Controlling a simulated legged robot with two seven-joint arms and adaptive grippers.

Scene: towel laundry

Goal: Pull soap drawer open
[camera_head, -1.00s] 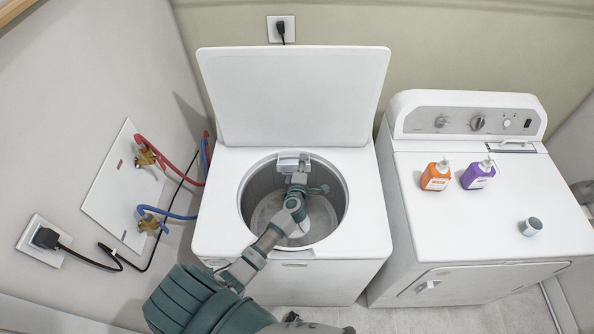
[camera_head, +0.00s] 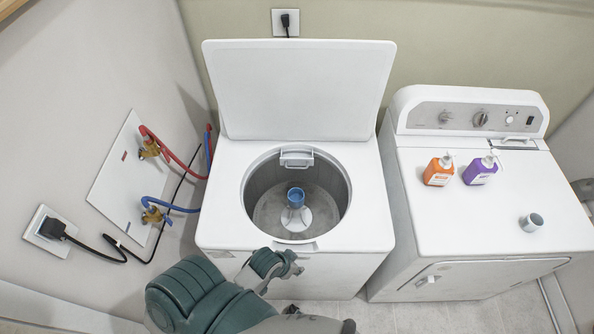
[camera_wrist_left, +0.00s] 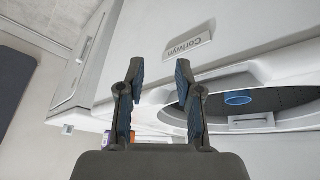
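The soap drawer (camera_head: 297,159) is a small white box-like piece at the back rim of the drum opening of the white top-load washer (camera_head: 355,222). A pale piece on the drum rim in the left wrist view (camera_wrist_left: 252,120) looks like the same drawer. I cannot tell how far it is pulled out. My left gripper (camera_wrist_left: 160,68) is open and empty, with its fingers apart. It is in front of the washer's front edge, low and away from the drawer. My right gripper is not in view.
The washer lid (camera_head: 300,92) stands open. A blue-capped agitator (camera_head: 296,197) rises inside the drum. The dryer (camera_head: 480,225) at right carries an orange bottle (camera_head: 438,172), a purple bottle (camera_head: 480,171) and a small grey cup (camera_head: 531,222). Hoses and cords hang on the left wall.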

